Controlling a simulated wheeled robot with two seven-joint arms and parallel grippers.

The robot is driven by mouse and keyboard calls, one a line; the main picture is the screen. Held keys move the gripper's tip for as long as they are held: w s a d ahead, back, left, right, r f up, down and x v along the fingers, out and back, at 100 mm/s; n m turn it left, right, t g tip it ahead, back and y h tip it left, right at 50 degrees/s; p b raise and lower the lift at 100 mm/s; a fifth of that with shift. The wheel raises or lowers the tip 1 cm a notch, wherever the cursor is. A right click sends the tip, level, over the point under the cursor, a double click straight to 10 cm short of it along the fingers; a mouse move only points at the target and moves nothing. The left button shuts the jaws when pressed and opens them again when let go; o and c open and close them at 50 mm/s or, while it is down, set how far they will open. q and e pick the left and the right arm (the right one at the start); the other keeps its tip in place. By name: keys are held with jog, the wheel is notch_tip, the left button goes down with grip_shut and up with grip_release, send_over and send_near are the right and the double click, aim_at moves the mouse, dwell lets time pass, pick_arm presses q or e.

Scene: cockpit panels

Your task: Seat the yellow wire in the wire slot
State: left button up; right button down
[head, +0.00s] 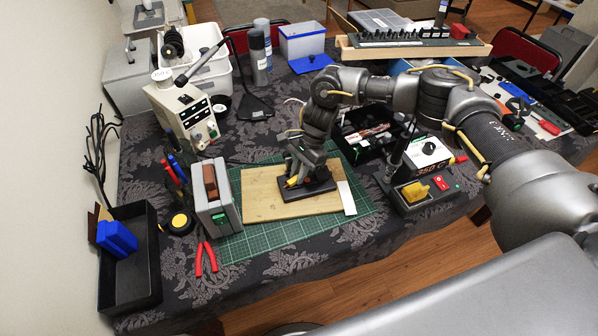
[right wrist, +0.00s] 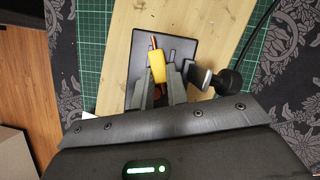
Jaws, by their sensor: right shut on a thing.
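The yellow wire (right wrist: 157,67) shows as a short yellow piece with a thin orange-brown end beyond it. My right gripper (right wrist: 161,88) is shut on it, and the piece sticks out past the fingertips over a black base plate (right wrist: 188,48). A small dark slot-like mark (right wrist: 172,56) lies on the plate just right of the wire; I cannot tell whether it is the wire slot. In the head view my right gripper (head: 296,179) is low over the black plate (head: 309,194), with the yellow wire (head: 291,181) at its tip. Contact with the plate is unclear. My left gripper is not in view.
The plate lies on a wooden board (head: 262,205) over a green cutting mat (head: 270,235). A grey bracket with a black knob (right wrist: 230,80) stands right of the fingers.

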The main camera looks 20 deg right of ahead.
jog(key=c, duration=1.7)
grip_release()
jog(key=shift+s+d+f, duration=0.1)
jog(key=shift+s+f, duration=0.1)
jog(key=shift+f, duration=0.1)
jog(key=shift+b+v, duration=1.3)
jog(key=shift+v, duration=4.8)
jog(key=shift+w, duration=0.15)
